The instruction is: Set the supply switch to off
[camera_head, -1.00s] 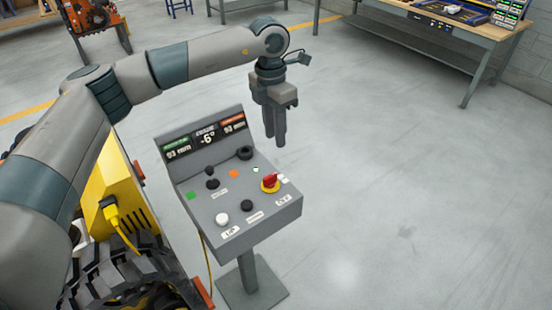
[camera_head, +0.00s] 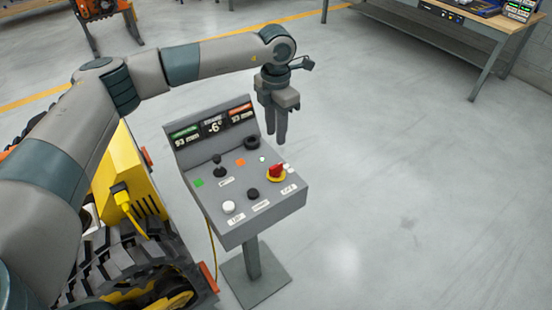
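A grey sloped control console (camera_head: 231,232) stands on a post in the middle of the view. A red rotary knob on a yellow base (camera_head: 277,172) sits at the right of its panel; it looks like the supply switch, but its labels are too small to read. My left gripper (camera_head: 277,141) points down above and behind the knob, apart from it. Its two fingers are close together with nothing seen between them. My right gripper is not in view.
The panel also carries a black joystick (camera_head: 218,167), a white button (camera_head: 229,207), a black button (camera_head: 253,194) and a black ring-shaped part (camera_head: 251,142). A yellow tracked machine (camera_head: 120,185) stands close at left. A workbench (camera_head: 452,28) is at back right. Floor at right is clear.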

